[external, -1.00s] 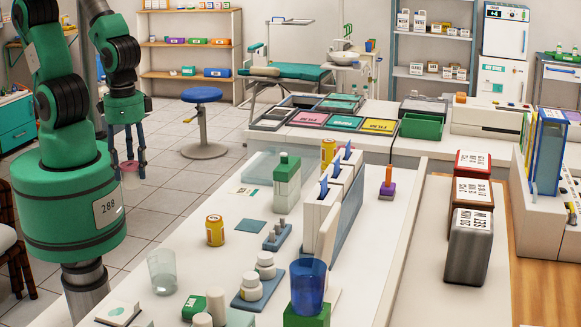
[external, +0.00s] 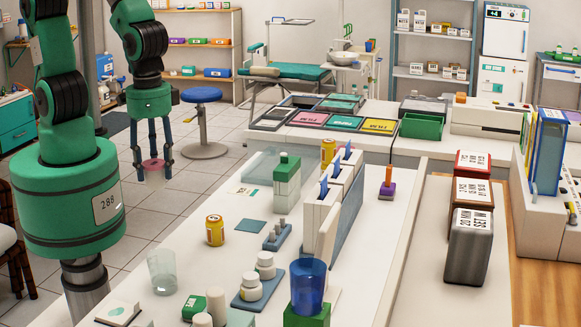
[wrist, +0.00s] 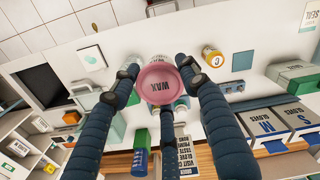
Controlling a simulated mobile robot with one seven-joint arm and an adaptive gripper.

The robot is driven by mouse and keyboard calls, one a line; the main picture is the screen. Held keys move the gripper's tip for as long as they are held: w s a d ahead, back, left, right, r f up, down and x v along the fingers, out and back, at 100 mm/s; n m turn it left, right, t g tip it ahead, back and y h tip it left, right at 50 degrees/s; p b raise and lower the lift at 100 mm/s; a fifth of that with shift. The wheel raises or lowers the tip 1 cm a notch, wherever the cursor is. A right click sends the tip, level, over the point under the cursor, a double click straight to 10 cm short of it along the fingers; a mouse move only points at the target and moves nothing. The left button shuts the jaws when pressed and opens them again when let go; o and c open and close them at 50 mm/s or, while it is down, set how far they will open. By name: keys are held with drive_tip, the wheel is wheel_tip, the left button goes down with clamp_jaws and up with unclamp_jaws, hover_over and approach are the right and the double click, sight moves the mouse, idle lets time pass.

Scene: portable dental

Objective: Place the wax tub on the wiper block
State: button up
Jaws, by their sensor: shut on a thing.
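On the white table (external: 190,270), a clear cup (external: 162,272) and a yellow can (external: 215,230) stand nearest my arm. White jars (external: 265,265), a blue cup (external: 308,287) and upright white boxes (external: 320,218) stand further right.

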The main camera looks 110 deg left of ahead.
drive_tip(key=w+d+p, duration=0.1)
drive_tip(key=w+d, duration=0.6)
drive_tip(key=w, duration=0.2)
drive_tip(key=p, duration=0.1)
hover_over(200, 304)
wheel_tip(200, 304, down, 7)
drive_tip(key=shift+f, duration=0.2)
drive_tip(key=shift+s+f+b, duration=0.1)
drive_tip(key=shift+f+b, duration=0.3)
drive_tip(key=shift+f, duration=2.75)
drive_tip(key=shift+f, duration=0.1)
drive_tip(key=shift+f+b, duration=0.3)
drive_tip(key=shift+f, duration=1.45)
drive_tip(key=shift+f, duration=0.15)
